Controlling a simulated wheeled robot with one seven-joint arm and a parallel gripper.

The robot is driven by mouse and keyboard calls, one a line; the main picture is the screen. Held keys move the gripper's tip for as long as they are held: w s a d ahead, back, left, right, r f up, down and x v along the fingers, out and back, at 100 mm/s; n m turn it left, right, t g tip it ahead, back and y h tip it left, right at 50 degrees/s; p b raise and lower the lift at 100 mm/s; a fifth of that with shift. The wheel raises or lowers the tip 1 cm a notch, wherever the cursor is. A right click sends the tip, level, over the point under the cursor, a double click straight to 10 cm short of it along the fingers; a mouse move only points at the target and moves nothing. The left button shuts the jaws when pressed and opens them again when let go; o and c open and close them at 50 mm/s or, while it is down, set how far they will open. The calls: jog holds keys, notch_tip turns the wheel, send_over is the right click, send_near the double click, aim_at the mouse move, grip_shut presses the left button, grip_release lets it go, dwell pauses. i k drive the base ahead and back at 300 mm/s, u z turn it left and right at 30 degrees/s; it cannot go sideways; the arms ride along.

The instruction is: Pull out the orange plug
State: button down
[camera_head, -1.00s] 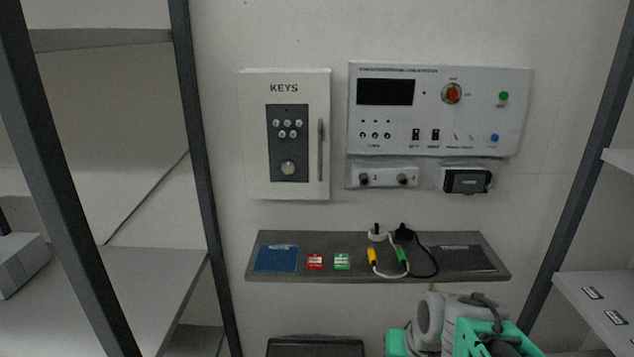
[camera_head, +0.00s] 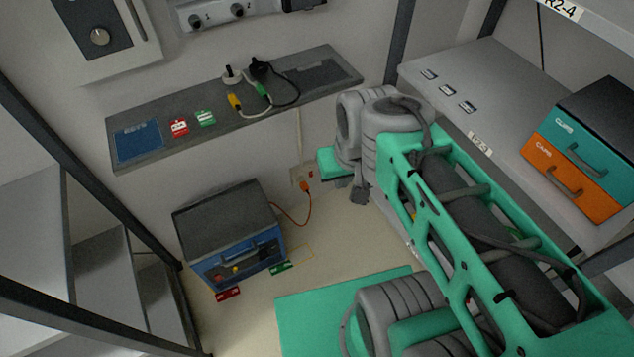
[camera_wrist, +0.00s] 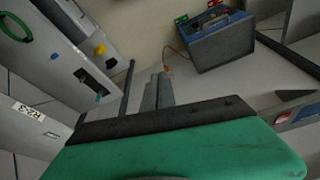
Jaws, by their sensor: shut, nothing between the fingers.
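The orange plug (camera_head: 305,186) sits in a wall socket plate (camera_head: 302,176) low on the back wall, under the shelf. Its orange cord runs left and down to the blue and black box (camera_head: 238,250) on the floor. In the wrist view the plug (camera_wrist: 167,70) shows as a small orange spot just beyond my fingertips, partly hidden by them. My gripper (camera_wrist: 160,76) is shut and empty, its two grey fingers together. I cannot tell the gap between the fingertips and the plug.
A wall shelf (camera_head: 150,110) above the socket holds a blue booklet, red and green cards, and yellow and green plugs with cables. Red and green tags lie near the floor box. Racks stand left.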

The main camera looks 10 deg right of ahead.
aim_at(304, 185)
jog(key=u, duration=1.25)
jog(key=k, duration=0.35)
jog(key=u, duration=0.25)
